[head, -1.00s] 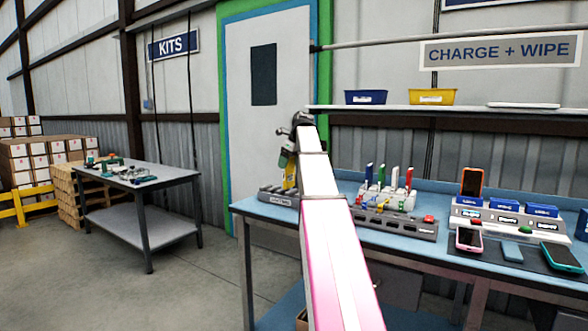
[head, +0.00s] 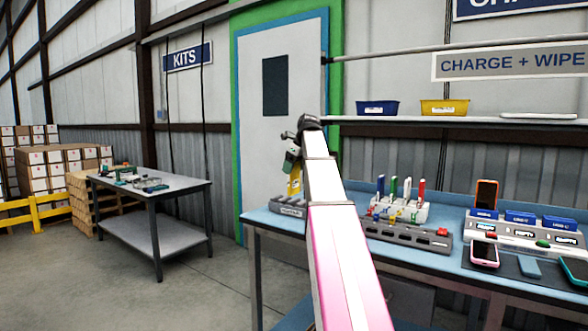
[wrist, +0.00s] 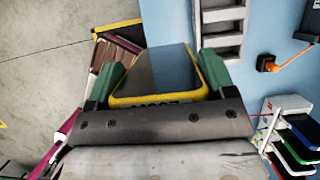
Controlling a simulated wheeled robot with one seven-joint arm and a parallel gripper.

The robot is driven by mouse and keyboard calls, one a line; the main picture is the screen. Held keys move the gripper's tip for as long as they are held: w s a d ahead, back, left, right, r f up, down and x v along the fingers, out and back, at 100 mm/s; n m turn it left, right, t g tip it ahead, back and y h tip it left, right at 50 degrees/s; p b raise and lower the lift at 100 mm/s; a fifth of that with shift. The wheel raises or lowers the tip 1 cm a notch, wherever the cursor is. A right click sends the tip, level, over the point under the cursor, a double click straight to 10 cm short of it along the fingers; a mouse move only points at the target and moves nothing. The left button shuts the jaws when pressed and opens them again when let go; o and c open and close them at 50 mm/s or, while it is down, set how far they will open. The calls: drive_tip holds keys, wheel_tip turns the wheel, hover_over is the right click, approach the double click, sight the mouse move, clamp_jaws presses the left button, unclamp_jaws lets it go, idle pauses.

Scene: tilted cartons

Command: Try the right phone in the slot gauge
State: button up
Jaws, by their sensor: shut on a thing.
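My gripper (wrist: 155,85) is shut on a yellow-cased phone (wrist: 160,72), with a green finger on each side of it. The phone shows dark glass and a partly hidden label on its near edge. In the head view the yellow phone (head: 294,182) hangs upright from my gripper (head: 292,162), close above or beside a grey slotted block (head: 288,208) at the bench's left end. This looks like the slot gauge; its slots show in the wrist view (wrist: 221,14), just beyond the phone to the right. I cannot tell whether phone and block touch.
The blue bench (head: 262,218) also holds a long grey block with a red button (head: 410,232) and a rack of coloured upright pieces (head: 400,208). At right are an orange phone (head: 486,194), a pink phone (head: 485,254) and a charging stand (head: 520,238).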

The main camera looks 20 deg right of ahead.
drive_tip(key=shift+r, duration=0.75)
idle(0.4)
drive_tip(key=shift+r, duration=2.35)
